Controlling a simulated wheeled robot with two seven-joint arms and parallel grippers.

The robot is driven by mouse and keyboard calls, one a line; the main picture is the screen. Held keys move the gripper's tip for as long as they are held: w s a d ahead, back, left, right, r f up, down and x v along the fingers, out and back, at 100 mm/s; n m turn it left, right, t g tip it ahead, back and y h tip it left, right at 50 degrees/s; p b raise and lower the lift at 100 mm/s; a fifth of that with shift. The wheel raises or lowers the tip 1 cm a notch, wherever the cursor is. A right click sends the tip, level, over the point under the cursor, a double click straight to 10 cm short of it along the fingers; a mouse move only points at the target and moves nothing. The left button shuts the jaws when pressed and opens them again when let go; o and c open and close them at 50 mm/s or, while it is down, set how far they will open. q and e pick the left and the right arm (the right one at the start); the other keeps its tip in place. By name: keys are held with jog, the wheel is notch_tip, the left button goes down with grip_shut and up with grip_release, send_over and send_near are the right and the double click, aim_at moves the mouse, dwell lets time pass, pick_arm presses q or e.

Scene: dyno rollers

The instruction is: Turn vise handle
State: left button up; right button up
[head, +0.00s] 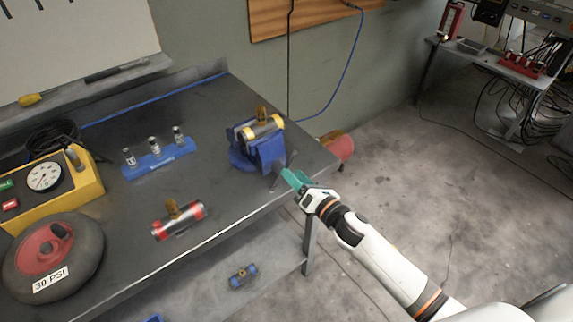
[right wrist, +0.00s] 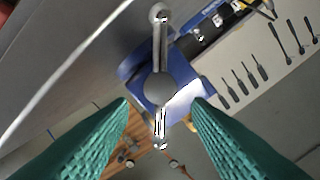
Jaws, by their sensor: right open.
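The blue vise (head: 262,152) stands at the far right corner of the dark workbench. A brass and silver roller part sits on top of it. Its metal handle (head: 284,167) faces the front edge. In the right wrist view the handle (right wrist: 160,50) is a silver bar with ball ends through a round screw head on the blue vise body (right wrist: 183,105). My right gripper (head: 290,178) has teal fingers and is at the vise handle. In the wrist view its fingers (right wrist: 160,125) are apart, one on each side of the handle's lower end. Contact cannot be told. My left gripper is not in view.
On the workbench (head: 120,210) are a red-ended roller (head: 180,219), a blue holder with small cylinders (head: 160,163), a yellow gauge box (head: 50,185) and a wheel (head: 55,258). A lower shelf holds a small blue part (head: 243,276). The floor to the right is open.

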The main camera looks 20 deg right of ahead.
aim_at(281, 170)
jog(key=shift+x, duration=2.25)
jog(key=shift+c, duration=0.3)
jog(key=c, duration=0.9)
